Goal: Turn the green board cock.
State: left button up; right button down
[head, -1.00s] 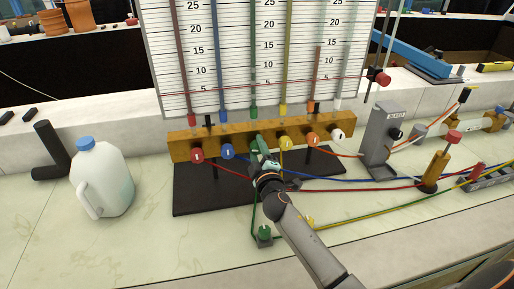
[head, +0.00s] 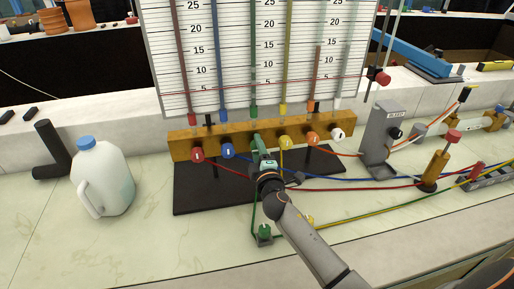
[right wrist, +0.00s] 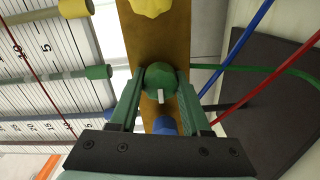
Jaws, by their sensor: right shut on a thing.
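The green board cock (right wrist: 158,78) is a round green knob with a white mark, on the front of the brass-coloured manifold bar (head: 181,147). In the right wrist view it sits between the two green fingers of my right gripper (right wrist: 158,90), which is shut on it. In the head view my right gripper (head: 262,152) covers most of the green cock. The white mark runs roughly along the finger direction in the wrist view. My left gripper is in neither view.
Red (head: 197,155), blue (head: 228,151), yellow (head: 285,143), orange (head: 313,139) and white (head: 337,135) cocks share the bar. Coloured tubes cross the black base plate (head: 200,200). A white jug (head: 103,180) stands left. A grey bleed block (head: 380,140) stands right.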

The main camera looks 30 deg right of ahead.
jog(key=shift+c, duration=1.9)
grip_release()
jog(key=v, duration=1.2)
jog(key=shift+s+b, duration=0.3)
jog(key=shift+b, duration=0.15)
